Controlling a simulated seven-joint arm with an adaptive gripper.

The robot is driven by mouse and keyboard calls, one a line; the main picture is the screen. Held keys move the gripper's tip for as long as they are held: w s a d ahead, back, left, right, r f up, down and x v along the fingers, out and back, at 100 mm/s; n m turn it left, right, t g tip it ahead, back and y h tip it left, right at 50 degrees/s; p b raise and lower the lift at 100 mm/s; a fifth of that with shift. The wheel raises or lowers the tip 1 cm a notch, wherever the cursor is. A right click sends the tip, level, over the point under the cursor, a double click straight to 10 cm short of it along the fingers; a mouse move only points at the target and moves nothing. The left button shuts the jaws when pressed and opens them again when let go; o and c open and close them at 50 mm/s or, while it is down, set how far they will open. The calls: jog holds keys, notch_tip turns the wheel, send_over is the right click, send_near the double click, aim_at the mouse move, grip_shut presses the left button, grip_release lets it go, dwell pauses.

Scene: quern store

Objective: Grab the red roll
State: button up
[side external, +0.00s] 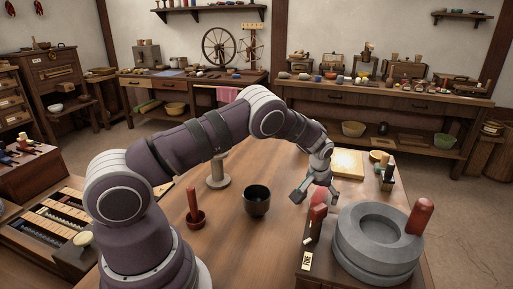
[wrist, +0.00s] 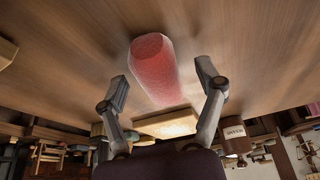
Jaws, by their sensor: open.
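The red roll (wrist: 157,72) is a pinkish-red, rough-surfaced cylinder on the wooden table. In the wrist view it lies between the two fingers of my gripper (wrist: 163,82), with a visible gap to the finger on each side. My gripper is open and holds nothing. In the side view my gripper (side external: 316,191) points down low over the right part of the table. A patch of the red roll (side external: 323,196) shows there among the fingers, mostly hidden by my gripper and a dark red upright handle (side external: 318,217) in front.
A grey stone quern (side external: 380,245) with a red handle (side external: 420,215) stands at the right front. A dark cup (side external: 257,201), a red pestle in a small bowl (side external: 193,209) and a pale stand (side external: 218,172) are to the left. A pale board (side external: 347,164) lies behind my gripper.

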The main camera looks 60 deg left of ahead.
jog(key=c, duration=1)
jog(key=shift+c, duration=0.2)
jog(key=shift+r, duration=0.15)
